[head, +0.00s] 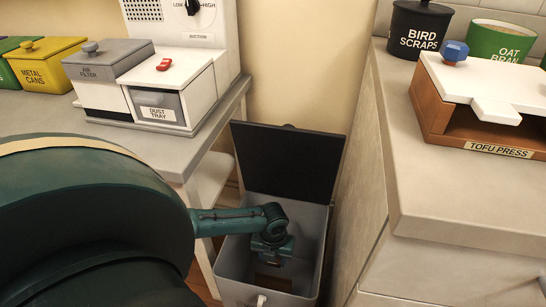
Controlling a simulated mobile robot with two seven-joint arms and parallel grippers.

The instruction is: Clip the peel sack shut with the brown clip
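I cannot make out a peel sack or a brown clip for certain. My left gripper (271,262) points down inside a grey bin (240,291) that stands on the floor between the two counters. Its fingers are too small and dark to tell whether they are open or shut, or whether they hold anything. A brownish patch (272,283) shows in the bin just below the gripper; I cannot tell what it is. My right gripper is not in view.
The bin's black lid (288,163) stands open behind my gripper. The left counter (165,150) holds a dust-tray machine (168,88) and labelled boxes.

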